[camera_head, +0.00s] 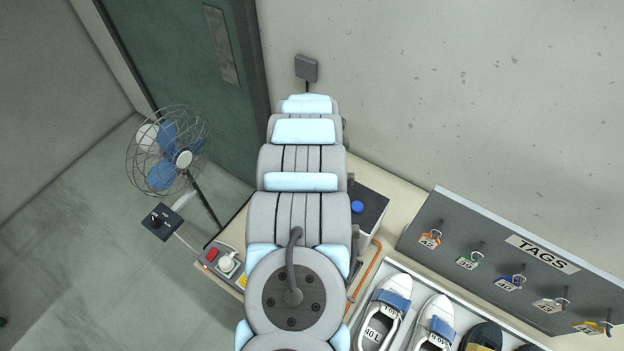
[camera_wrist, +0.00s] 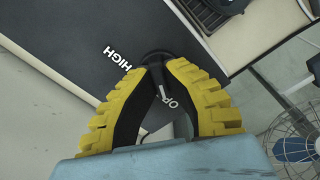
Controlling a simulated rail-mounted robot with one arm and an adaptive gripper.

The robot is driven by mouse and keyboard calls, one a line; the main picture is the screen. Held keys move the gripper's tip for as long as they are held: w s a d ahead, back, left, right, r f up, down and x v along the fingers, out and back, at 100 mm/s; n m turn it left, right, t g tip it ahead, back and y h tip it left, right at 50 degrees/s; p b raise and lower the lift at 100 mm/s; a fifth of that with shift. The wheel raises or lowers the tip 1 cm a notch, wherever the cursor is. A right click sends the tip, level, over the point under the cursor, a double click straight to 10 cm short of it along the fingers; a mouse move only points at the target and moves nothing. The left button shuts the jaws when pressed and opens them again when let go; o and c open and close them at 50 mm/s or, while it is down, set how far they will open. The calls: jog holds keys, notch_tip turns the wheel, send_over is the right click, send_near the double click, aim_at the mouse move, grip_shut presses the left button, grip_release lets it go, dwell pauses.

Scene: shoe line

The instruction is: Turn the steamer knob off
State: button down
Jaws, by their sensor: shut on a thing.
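The steamer (camera_wrist: 50,40) shows in the wrist view as a dark panel with white lettering. "HIGH" is readable on it, and a second label beginning with "O" is partly covered. The black steamer knob (camera_wrist: 155,58) stands at the upper middle of the wrist view. My gripper (camera_wrist: 158,74), with yellow ribbed fingers, is shut on the knob, one fingertip on each side. A short pale mark shows between the fingers; I cannot tell the knob's exact setting. In the head view my arm hides the knob and gripper; a dark-topped box with a blue button (camera_head: 358,207) shows beside the arm.
A wire-cage fan (camera_head: 168,150) stands left of the bench. A power strip (camera_head: 226,263) with a red switch lies at the bench's left end. White trays of shoes (camera_head: 385,310) and a grey TAGS rack (camera_head: 500,255) are on the right.

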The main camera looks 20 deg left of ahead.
jog(key=c, duration=1.1)
grip_release()
jog(key=shift+r, duration=0.1)
jog(key=shift+r, duration=3.65)
